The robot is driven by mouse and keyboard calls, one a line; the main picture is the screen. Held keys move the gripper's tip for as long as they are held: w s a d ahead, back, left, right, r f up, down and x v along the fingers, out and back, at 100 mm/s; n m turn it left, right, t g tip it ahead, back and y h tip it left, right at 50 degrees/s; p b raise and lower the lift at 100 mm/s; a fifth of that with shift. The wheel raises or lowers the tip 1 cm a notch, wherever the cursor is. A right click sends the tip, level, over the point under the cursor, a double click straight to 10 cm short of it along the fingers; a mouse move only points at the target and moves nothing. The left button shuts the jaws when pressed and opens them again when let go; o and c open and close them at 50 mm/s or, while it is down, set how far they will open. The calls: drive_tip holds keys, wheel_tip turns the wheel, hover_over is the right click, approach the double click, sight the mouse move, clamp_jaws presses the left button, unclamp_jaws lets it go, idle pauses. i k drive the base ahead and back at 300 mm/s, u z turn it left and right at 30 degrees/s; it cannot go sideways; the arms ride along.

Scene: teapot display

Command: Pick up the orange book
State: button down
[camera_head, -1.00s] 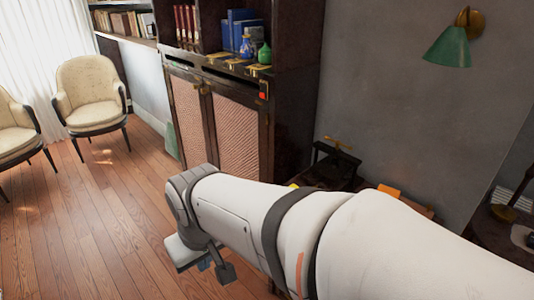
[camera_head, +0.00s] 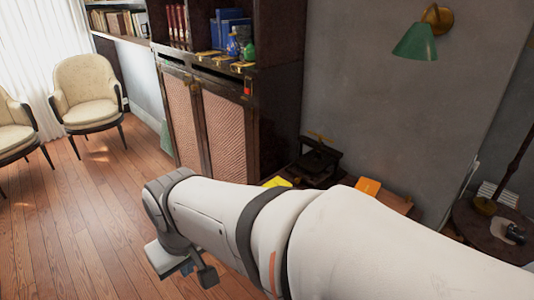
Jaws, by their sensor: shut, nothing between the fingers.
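The orange book (camera_head: 368,187) lies on a low wooden surface (camera_head: 398,203) against the grey wall, right of the cabinet. Only a small orange patch of it shows above my white arm, which hides what is nearer. My gripper (camera_head: 184,268) is at the lower left, hanging below my wrist over the wood floor and well apart from the book. It is partly hidden by my wrist; it is shut, and I see nothing held in it.
A yellow item (camera_head: 277,182) and a dark press-like object (camera_head: 318,158) are left of the book. A tall dark cabinet (camera_head: 228,135) stands behind. A round dark table (camera_head: 485,232) is at right. Cream chairs (camera_head: 88,95) stand far left; the floor between is clear.

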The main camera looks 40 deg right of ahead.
sight(370, 188)
drive_tip(key=k, duration=1.15)
drive_tip(key=z, duration=2.4)
drive_tip(key=i, duration=1.5)
drive_tip(key=z, duration=0.05)
